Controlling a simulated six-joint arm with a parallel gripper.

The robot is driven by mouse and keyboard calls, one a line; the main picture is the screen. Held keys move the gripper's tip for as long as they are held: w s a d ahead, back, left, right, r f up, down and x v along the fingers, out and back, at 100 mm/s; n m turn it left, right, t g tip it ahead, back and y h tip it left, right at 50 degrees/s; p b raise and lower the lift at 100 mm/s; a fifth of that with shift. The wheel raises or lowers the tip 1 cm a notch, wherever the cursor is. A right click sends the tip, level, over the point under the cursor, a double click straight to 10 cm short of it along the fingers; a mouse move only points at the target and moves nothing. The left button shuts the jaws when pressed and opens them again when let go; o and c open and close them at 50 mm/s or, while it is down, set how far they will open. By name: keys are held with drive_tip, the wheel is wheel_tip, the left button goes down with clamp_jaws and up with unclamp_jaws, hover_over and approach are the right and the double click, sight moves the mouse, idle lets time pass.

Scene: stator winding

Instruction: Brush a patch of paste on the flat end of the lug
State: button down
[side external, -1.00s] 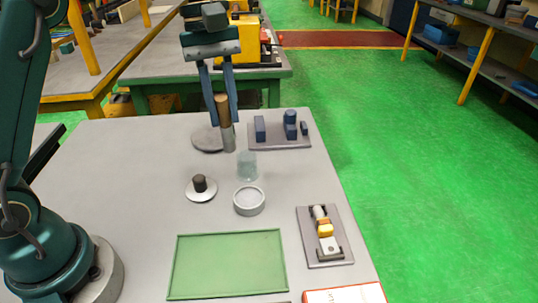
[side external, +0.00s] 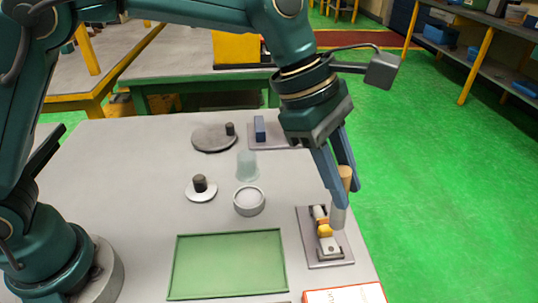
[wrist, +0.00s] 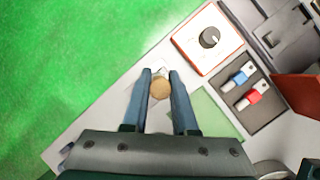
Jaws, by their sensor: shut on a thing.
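My gripper (side external: 346,196) is shut on the brush (side external: 344,178), which has a tan handle and a grey lower end. The brush is close to upright, slightly tilted, over the right side of the lug's fixture plate (side external: 312,257). The lug (side external: 330,246) is a pale flat piece at the plate's front end, beside an orange-yellow block (side external: 325,230). The brush tip appears just behind and right of the flat end; I cannot tell whether it touches anything. In the wrist view the round top of the brush handle (wrist: 160,88) sits between my fingers and hides most of the lug.
A round grey dish (side external: 249,201), a clear glass (side external: 247,166) and a dark knob on a white disc (side external: 200,188) stand mid-table. A green mat (side external: 228,265) lies in front. A red-edged box (side external: 345,295) is at the front edge. The table's right edge is close to the fixture.

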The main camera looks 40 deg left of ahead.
sight(337, 215)
drive_tip(key=shift+f, duration=2.35)
drive_tip(key=shift+f, duration=0.65)
drive_tip(key=shift+s+a, duration=0.1)
drive_tip(key=shift+a, duration=0.05)
drive_tip(key=shift+w+d, duration=0.25)
drive_tip(key=shift+s+a, duration=0.25)
drive_tip(key=shift+s, duration=0.05)
idle(0.3)
drive_tip(key=shift+w+d, duration=0.25)
drive_tip(key=shift+a, duration=0.1)
drive_tip(key=shift+s+a, duration=0.15)
drive_tip(key=shift+s, duration=0.1)
drive_tip(key=shift+w+d, duration=0.25)
drive_tip(key=shift+w, duration=0.05)
idle(0.4)
